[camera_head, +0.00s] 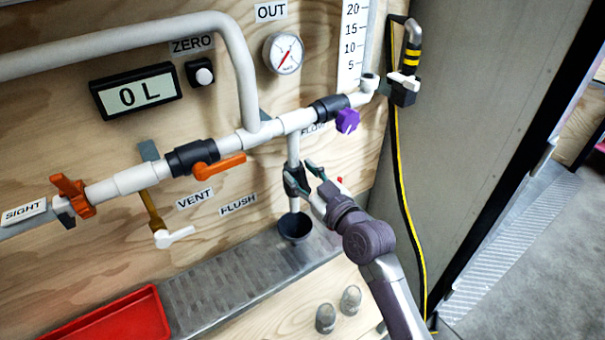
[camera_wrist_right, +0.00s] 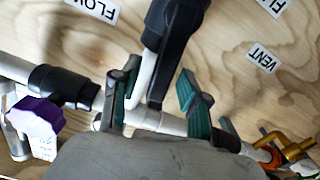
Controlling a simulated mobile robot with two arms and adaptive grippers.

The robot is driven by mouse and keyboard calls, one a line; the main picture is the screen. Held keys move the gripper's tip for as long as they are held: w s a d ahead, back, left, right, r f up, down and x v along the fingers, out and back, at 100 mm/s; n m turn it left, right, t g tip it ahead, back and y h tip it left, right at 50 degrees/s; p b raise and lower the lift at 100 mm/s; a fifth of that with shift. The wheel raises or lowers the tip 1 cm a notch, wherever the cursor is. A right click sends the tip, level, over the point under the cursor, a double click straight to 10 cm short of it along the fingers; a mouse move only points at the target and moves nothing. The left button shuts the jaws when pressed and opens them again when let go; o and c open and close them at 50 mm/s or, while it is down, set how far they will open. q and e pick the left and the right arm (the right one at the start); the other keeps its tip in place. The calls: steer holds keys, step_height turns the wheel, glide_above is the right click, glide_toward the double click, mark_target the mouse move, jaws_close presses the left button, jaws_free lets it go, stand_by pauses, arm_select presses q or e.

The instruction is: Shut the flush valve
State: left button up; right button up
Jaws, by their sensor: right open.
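The flush valve (camera_head: 291,181) is a black body on the white vertical pipe above the dark drain cup, right of the FLUSH label (camera_head: 238,204). In the wrist view the open right gripper (camera_wrist_right: 158,98) has one finger on each side of the lever and valve. I cannot tell whether a finger touches them. My left gripper is out of view.
A purple knob (camera_head: 347,121) sits above right of my gripper. An orange lever (camera_head: 219,167) and a gauge (camera_head: 284,53) are on the panel. The drain cup (camera_head: 294,228) is below, beside a metal ledge (camera_head: 225,284). A red tray (camera_head: 120,318) lies lower left.

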steer(key=shift+c, duration=0.2)
jaws_close()
steer(key=shift+f, duration=0.1)
steer(key=s+a+f+n, duration=0.2)
steer(key=a+f+n, duration=0.2)
steer(key=n, duration=1.1)
steer(key=shift+s+f+n, duration=0.3)
steer(key=shift+s+f, duration=0.05)
steer(key=shift+f, duration=0.6)
steer(key=shift+o, duration=0.2)
jaws_free()
